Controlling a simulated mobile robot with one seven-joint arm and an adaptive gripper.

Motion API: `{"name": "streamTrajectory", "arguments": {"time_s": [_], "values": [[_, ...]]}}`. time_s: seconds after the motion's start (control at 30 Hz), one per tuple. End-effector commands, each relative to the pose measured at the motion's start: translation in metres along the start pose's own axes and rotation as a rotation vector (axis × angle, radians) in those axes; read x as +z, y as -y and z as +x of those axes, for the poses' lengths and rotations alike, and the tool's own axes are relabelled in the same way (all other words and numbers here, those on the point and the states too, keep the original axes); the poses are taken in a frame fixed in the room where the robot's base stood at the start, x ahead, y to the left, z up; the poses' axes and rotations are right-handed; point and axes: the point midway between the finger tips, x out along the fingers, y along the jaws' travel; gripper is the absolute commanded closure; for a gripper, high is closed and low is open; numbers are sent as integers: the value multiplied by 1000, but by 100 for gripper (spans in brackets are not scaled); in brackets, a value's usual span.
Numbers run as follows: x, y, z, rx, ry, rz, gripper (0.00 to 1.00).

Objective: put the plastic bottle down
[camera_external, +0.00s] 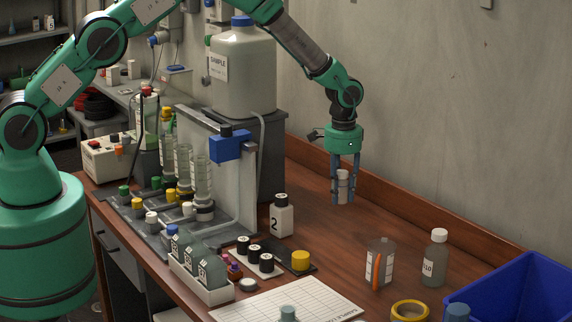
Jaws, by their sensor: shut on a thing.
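My gripper (344,196) points down over the back part of the brown wooden bench (330,235). Its two fingers are shut on a small pale bottle with a white top, the plastic bottle (343,186), which is upright between them. The fingers hide part of its sides. I cannot tell from this view whether its base touches the bench top or hangs a little above it.
A white bottle marked 2 (282,216) stands left of my gripper. A clear bottle (380,262), a white-capped bottle (434,258) and a blue bin (520,285) are in front and right. A large sample jug (243,75) stands behind left. Bench around my gripper is clear.

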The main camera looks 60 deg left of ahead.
Motion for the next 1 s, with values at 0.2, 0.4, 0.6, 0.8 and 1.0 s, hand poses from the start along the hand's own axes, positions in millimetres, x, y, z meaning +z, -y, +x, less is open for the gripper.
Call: {"name": "streamTrajectory", "arguments": {"time_s": [0.2,0.4,0.6,0.8,1.0], "values": [[32,-56,18,-2,5,-100,83],[66,-104,32,-4,5,-206,83],[88,-129,39,-5,3,-275,83],[93,-134,40,-6,3,-292,83],[92,-134,40,-5,3,-291,83]]}}
